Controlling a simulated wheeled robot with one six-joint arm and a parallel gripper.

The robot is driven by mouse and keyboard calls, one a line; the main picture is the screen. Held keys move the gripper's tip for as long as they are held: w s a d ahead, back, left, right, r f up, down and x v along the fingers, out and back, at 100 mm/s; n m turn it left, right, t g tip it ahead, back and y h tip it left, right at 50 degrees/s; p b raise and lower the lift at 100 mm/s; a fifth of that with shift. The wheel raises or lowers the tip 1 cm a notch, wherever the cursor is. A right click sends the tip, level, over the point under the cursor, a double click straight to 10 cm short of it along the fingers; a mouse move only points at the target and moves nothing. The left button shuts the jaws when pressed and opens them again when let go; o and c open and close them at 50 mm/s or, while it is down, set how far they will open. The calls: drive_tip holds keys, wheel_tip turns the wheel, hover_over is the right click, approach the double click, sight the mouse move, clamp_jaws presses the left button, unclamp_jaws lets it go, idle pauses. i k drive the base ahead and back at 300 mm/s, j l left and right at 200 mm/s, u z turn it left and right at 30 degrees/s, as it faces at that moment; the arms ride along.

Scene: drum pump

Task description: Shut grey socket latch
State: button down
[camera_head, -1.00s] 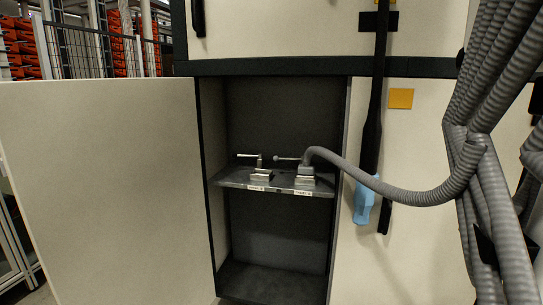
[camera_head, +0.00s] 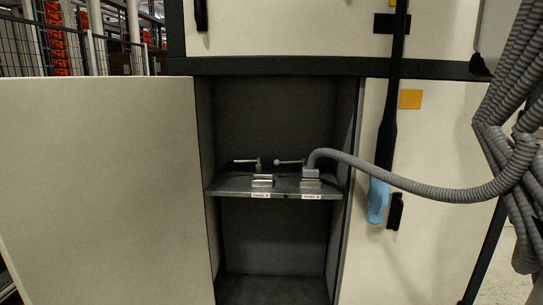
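Two small metal sockets stand side by side on a shelf (camera_head: 228,188) in an open cabinet bay. The left socket (camera_head: 262,182) has no hose in it, and a lever (camera_head: 246,161) above it points left. The right socket (camera_head: 310,183) has the end of a grey corrugated hose (camera_head: 420,187) at it. A thin lever with a knob (camera_head: 288,161) extends left from behind that socket. How far each latch is open or shut is too small to tell. The label text is unreadable. My gripper is not in view.
An open cream door (camera_head: 100,185) fills the left. A black rod-like tool with a blue end (camera_head: 377,200) hangs right of the bay, beside a yellow square (camera_head: 411,98). Thick grey hoses (camera_head: 505,110) hang at the far right. The space in front of the bay is clear apart from the hose.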

sight(277, 162)
drive_tip(key=i+j+z, duration=0.1)
drive_tip(key=i, duration=0.25)
drive_tip(key=i+j, duration=0.1)
drive_tip(key=i, duration=0.2)
drive_tip(key=i+z, duration=0.1)
drive_tip(key=i, duration=0.6)
